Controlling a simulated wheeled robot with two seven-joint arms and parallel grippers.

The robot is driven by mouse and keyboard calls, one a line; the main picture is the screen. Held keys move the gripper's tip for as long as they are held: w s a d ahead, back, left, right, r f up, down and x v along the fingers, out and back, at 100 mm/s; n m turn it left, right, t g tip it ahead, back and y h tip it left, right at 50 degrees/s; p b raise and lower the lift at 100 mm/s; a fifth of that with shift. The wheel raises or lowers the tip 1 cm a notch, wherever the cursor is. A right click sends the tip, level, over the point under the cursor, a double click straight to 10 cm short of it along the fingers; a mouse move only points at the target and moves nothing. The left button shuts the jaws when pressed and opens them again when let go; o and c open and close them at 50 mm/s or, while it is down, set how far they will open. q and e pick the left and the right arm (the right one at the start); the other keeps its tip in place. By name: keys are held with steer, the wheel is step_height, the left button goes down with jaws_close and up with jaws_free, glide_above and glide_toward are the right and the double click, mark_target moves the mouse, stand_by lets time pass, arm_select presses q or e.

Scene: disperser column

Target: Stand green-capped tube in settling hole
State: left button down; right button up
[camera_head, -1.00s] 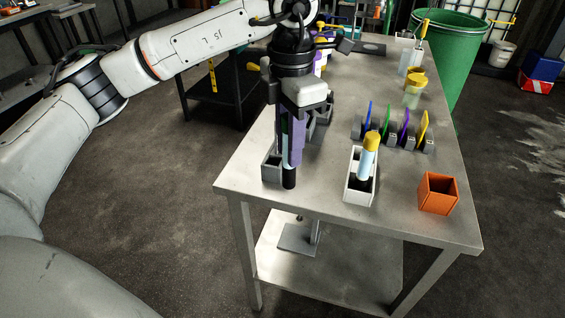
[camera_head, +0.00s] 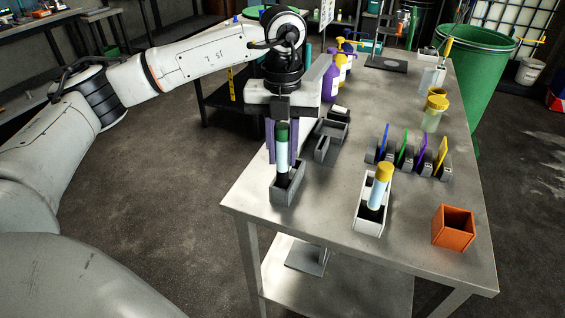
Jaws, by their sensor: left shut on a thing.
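The green-capped tube (camera_head: 282,156) is upright, with a dark green cap, a pale body and a dark lower part. My left gripper (camera_head: 283,150) points down with its purple fingers on either side of the tube and is shut on it. The tube's lower end is at the opening of a small grey open-topped holder (camera_head: 286,197) near the table's left edge. I cannot tell how deep it sits or whether it touches the bottom. The settling hole cannot be told apart clearly. My right gripper is out of view.
A yellow-capped tube (camera_head: 380,187) leans in a white holder (camera_head: 369,226) to the right. An orange box (camera_head: 453,228) stands near the right front corner. A rack of coloured paddles (camera_head: 409,161), a yellow-lidded jar (camera_head: 433,117), a grey tray (camera_head: 333,129) and purple bottles (camera_head: 330,81) stand farther back.

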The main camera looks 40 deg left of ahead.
mark_target(282, 126)
arm_select(q)
step_height(282, 126, down, 3)
steer(key=shift+f, duration=0.15)
steer(key=shift+f, duration=0.2)
steer(key=c, duration=1.5)
jaws_free()
steer(key=shift+r, duration=0.1)
steer(key=shift+r, duration=0.3)
step_height(282, 126, up, 12)
steer(key=shift+f+b, duration=0.15)
steer(key=shift+b, duration=0.2)
